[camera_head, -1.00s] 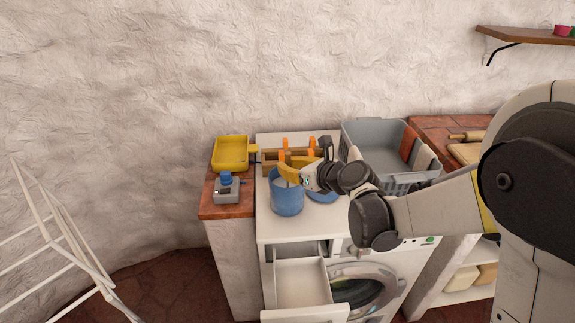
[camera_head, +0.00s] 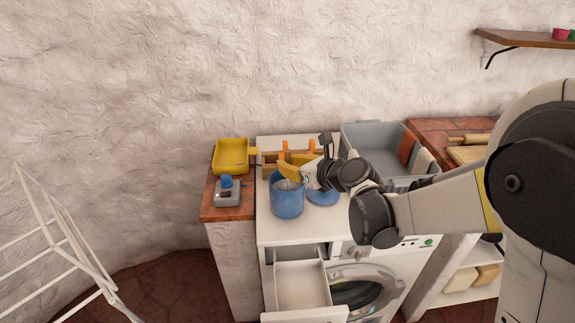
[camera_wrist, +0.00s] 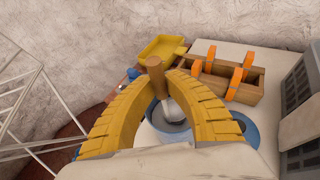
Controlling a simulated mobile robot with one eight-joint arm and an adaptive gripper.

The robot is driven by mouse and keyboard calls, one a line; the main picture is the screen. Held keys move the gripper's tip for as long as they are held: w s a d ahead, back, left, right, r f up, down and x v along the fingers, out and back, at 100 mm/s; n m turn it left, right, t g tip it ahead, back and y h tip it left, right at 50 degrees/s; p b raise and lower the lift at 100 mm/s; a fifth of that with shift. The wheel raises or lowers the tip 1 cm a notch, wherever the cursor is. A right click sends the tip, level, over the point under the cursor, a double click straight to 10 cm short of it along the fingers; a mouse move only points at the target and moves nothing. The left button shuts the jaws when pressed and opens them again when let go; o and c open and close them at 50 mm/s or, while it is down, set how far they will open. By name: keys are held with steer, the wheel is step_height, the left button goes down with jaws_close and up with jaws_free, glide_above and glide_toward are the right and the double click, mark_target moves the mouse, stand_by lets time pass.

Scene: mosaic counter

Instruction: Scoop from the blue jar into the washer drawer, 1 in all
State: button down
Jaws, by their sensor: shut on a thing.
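The blue jar (camera_head: 287,203) stands open on top of the washer. My gripper (camera_head: 287,170), with yellow ribbed fingers, is just above and behind its rim, and is shut on the scoop. In the wrist view the scoop (camera_wrist: 157,72) shows a wooden handle between the fingers (camera_wrist: 152,80), with its grey metal part reaching down at the mouth of the jar (camera_wrist: 160,126). Whether the scoop holds anything cannot be seen. The washer drawer (camera_head: 300,284) is pulled out at the washer's front left, and its pale inside looks empty.
A blue lid (camera_head: 323,196) lies right of the jar. Behind are a wooden rack with orange parts (camera_wrist: 228,80) and a yellow tray (camera_head: 231,154). A grey basket (camera_head: 375,135) stands right. A grey device with a blue knob (camera_head: 227,193) is left. A white drying rack (camera_head: 65,245) stands far left.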

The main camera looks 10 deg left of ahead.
steer(key=shift+r+p, duration=2.7)
steer(key=shift+r, duration=1.45)
